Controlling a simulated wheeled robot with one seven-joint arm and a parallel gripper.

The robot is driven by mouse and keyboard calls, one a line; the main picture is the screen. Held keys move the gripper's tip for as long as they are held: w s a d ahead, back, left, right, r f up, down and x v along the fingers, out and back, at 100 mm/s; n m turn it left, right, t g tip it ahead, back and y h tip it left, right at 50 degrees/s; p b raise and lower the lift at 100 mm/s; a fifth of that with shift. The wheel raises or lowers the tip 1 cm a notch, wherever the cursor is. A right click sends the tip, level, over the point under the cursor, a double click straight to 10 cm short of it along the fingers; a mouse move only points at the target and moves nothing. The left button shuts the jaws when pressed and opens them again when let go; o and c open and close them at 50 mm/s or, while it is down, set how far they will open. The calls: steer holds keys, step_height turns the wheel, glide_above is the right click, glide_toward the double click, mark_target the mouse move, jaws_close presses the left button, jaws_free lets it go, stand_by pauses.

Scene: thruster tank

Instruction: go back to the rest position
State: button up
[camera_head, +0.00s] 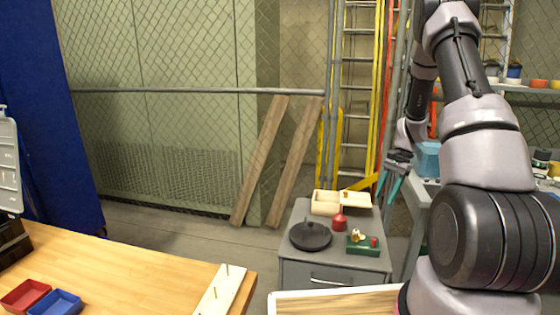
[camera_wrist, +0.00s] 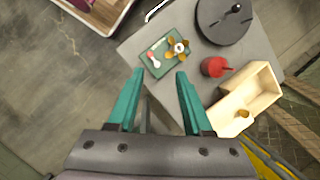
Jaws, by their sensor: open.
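My gripper (camera_wrist: 154,98) has two teal fingers, spread apart with nothing between them in the wrist view. In the head view my gripper (camera_head: 390,180) hangs at the end of my raised arm, to the right of and above a grey cabinet (camera_head: 300,222). The cabinet top also shows below the gripper in the wrist view (camera_wrist: 192,80). The fingers touch nothing that I can see.
On the cabinet are a dark round pan (camera_head: 310,237), a red container (camera_head: 339,221), a wooden box (camera_head: 326,203) and a green tray (camera_head: 361,246). A wooden table (camera_head: 130,275) holds red (camera_head: 24,296) and blue (camera_head: 56,303) bins. A shelf unit stands right.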

steer(key=s+a+r+n+t+h, duration=0.1)
steer(key=s+a+r+n+t, duration=0.2)
steer(key=r, duration=0.9)
steer(key=s+a+r+n+t, duration=0.1)
steer(key=s+a+r, duration=0.4)
steer(key=r, duration=0.7)
steer(key=s+a+r+n+t, duration=0.1)
steer(key=s+a+r+t, duration=0.1)
steer(key=s+r, duration=0.3)
steer(key=s+a+r+n+t, duration=0.2)
steer(key=s+a+r, duration=0.3)
steer(key=s, duration=0.7)
steer(key=shift+r+n+t+h, duration=0.3)
steer(key=shift+r+h, duration=0.1)
steer(key=shift+r, duration=0.25)
